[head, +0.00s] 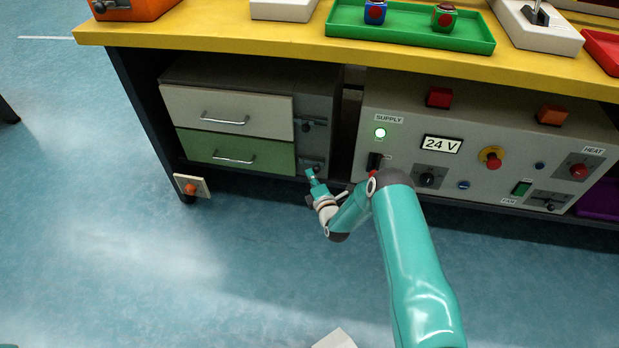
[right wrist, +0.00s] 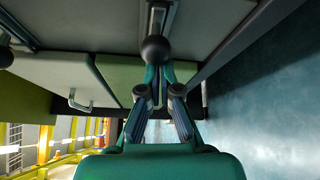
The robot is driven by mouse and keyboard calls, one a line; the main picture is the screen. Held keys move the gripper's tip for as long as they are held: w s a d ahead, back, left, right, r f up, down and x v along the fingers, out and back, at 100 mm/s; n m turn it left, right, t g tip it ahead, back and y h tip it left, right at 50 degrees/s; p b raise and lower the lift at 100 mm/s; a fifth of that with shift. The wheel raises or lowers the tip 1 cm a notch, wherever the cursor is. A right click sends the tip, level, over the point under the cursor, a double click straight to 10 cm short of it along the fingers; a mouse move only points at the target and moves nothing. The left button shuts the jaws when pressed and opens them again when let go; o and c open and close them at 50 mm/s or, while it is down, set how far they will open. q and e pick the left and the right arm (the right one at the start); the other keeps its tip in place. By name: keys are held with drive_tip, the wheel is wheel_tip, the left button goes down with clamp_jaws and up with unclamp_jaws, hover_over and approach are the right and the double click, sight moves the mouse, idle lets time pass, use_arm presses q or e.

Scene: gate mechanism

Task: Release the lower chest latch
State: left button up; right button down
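The chest (head: 225,125) stands under the yellow bench, with a white upper drawer and a green lower drawer, both shut. A grey panel beside the drawers carries an upper latch (head: 309,124) and the lower latch (head: 314,166), each with a dark knob. My right gripper (head: 310,174) is right at the lower latch. In the right wrist view, a dark ball knob (right wrist: 155,49) is at the tips of my right gripper (right wrist: 158,72). Its fingers are a little apart, and I cannot tell if they grip the knob. My left gripper is not in view.
A control box (head: 470,150) with a 24 V display, buttons and switches stands to the right of the chest, close to my right arm. A green tray (head: 410,32) is on the bench (head: 300,45) above. The floor in front is mostly clear.

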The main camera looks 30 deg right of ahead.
drive_tip(key=shift+d, duration=0.3)
drive_tip(key=shift+a, duration=0.1)
drive_tip(key=s+a+p, duration=0.2)
drive_tip(key=s+a, duration=0.4)
drive_tip(key=s, duration=0.1)
drive_tip(key=shift+s, duration=0.25)
drive_tip(key=shift+f, duration=0.1)
drive_tip(key=shift+a, duration=0.1)
